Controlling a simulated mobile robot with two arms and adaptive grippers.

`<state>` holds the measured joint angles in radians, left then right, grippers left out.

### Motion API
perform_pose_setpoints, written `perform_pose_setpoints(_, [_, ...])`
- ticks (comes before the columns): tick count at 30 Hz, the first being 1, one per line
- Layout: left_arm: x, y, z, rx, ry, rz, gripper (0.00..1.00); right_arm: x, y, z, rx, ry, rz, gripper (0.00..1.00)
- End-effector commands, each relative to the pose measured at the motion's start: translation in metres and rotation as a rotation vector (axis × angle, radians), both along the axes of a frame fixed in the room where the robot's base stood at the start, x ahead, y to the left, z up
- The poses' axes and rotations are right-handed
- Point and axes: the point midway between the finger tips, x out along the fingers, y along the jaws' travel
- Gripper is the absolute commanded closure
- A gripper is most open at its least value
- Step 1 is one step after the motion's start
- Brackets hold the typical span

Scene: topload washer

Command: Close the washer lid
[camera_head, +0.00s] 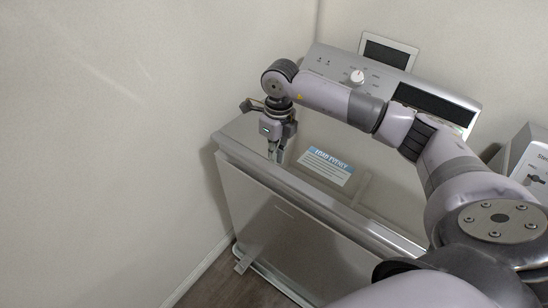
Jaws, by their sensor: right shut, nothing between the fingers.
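The top-load washer (285,225) stands against the wall corner, its grey front facing me. Its lid (375,195) shows as a pale panel with a blue and white label (327,166). It looks low over the top, but I cannot tell whether it is fully down. My right gripper (273,156) points downward near the left part of the washer's front top edge. It is shut with nothing in it. I cannot tell whether its fingertips touch the lid or the rim. My right arm hides part of the lid and the top's right side. My left gripper is out of view.
The washer's control panel (330,68) with a white knob (357,76) rises at the back. A framed panel (388,52) is behind it. Another appliance (532,165) stands at the right edge. Walls close in behind and left; some floor (215,290) shows at lower left.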

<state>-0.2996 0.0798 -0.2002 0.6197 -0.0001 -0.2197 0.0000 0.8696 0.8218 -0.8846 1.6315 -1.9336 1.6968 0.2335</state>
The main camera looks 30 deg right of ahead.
Motion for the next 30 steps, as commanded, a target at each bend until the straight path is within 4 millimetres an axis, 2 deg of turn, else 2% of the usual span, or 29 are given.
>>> perform_pose_setpoints(1, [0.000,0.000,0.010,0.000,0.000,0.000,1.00,-0.001,0.001,-0.005,0.000,0.005,-0.001,1.00])
perform_pose_setpoints(6, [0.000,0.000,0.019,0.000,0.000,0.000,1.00,-0.002,0.003,-0.027,0.001,0.004,0.000,1.00])
perform_pose_setpoints(9, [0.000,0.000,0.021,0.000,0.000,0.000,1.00,-0.001,0.003,-0.034,0.001,0.000,-0.001,1.00])
perform_pose_setpoints(20, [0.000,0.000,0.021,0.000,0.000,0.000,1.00,-0.001,0.003,-0.037,0.000,-0.001,0.000,1.00])
perform_pose_setpoints(25, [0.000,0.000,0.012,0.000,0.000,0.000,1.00,-0.001,0.004,-0.047,0.000,0.000,0.000,1.00])
perform_pose_setpoints(30, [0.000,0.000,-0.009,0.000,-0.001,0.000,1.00,-0.003,0.007,-0.073,0.001,0.000,0.001,1.00])
